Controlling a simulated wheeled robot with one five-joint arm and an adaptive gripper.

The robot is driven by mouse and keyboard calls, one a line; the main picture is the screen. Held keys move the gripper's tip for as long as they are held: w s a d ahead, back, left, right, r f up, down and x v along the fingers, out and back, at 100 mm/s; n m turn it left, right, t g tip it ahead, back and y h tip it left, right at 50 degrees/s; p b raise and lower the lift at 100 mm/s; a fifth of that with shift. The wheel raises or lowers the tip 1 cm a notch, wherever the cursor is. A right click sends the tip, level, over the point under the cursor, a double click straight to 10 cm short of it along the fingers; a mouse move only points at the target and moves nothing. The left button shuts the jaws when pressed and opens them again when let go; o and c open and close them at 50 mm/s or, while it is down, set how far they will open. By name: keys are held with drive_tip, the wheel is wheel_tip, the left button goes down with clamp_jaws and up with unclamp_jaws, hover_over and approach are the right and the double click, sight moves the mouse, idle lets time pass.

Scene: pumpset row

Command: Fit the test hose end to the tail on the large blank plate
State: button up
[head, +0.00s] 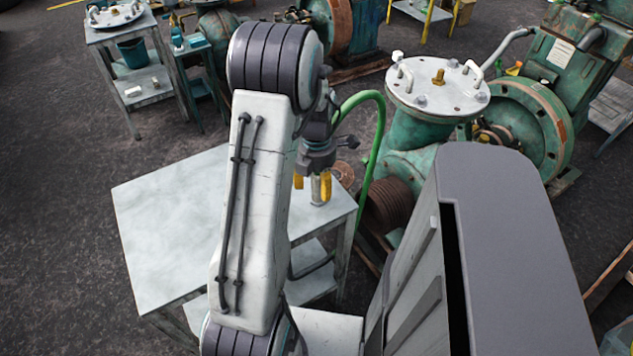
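The large blank plate (424,98) is a pale round lid on top of a green pump. It has a brass tail (438,77) standing up near its middle, two white handles and several bolts. My gripper (313,186) points down with yellow fingertips, low over the right end of a pale table, left of and below the plate. A silvery cylinder (316,190) shows between the fingertips; I cannot tell whether they grip it. A green hose (377,135) arcs from behind my wrist and drops between table and pump. Its join to the cylinder is hidden.
The pale table (170,215) is largely bare, with a copper-coloured disc (344,172) at its right end. A green flanged machine (525,115) stands right of the plate. A cart (135,75) at the back left carries another round plate (115,14). Floor at left is clear.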

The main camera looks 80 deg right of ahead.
drive_tip(key=shift+a, duration=0.1)
clamp_jaws()
idle(0.7)
